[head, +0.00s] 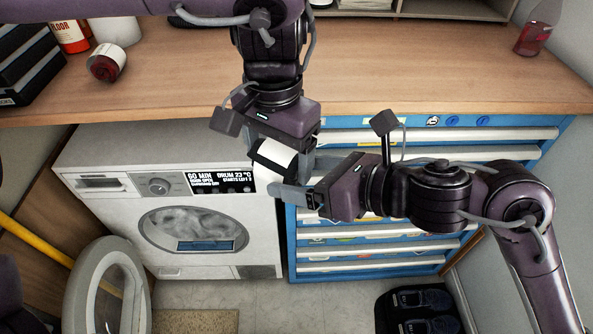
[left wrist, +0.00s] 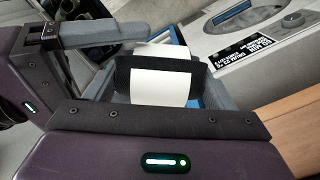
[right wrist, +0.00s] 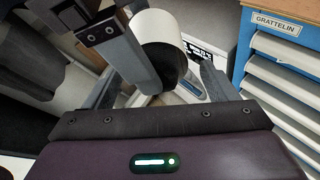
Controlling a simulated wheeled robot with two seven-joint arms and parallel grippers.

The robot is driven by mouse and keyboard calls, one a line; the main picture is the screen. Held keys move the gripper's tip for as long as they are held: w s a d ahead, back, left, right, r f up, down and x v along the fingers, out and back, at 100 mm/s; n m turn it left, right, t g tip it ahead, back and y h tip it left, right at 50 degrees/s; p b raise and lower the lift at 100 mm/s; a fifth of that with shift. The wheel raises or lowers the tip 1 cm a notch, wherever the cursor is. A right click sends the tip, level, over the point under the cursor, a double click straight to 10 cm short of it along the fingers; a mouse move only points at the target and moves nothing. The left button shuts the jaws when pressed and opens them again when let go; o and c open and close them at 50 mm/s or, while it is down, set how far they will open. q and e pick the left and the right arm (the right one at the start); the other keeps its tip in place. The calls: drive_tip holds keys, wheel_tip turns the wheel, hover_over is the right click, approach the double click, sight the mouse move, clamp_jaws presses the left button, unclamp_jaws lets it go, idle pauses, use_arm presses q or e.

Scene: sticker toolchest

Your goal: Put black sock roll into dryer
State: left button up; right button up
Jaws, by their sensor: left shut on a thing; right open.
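The black sock roll (head: 268,163), with a broad white band or wrap, is held above the floor in front of the dryer's upper right corner. My left gripper (head: 283,158) is shut on it from above; the roll lies between its fingers in the left wrist view (left wrist: 160,82). My right gripper (head: 290,194) is open, reaching in from the right close to the roll. The roll shows beyond and between its fingers in the right wrist view (right wrist: 158,45); I cannot tell whether they touch it.
A wooden countertop (head: 400,70) runs above the dryer and the blue tool chest (head: 292,240). Dark shoes on a mat (head: 385,310) lie at lower right. The floor before the dryer is partly clear.

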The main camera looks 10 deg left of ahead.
drive_tip(key=shift+x, duration=0.9)
drive_tip(key=c, duration=0.9)
use_arm(q)
drive_tip(key=o, duration=0.6)
use_arm(e)
drive_tip(key=shift+w, duration=0.1)
drive_tip(key=shift+c, duration=1.1)
use_arm(q)
drive_tip(key=o, duration=0.5)
drive_tip(key=shift+r, duration=0.1)
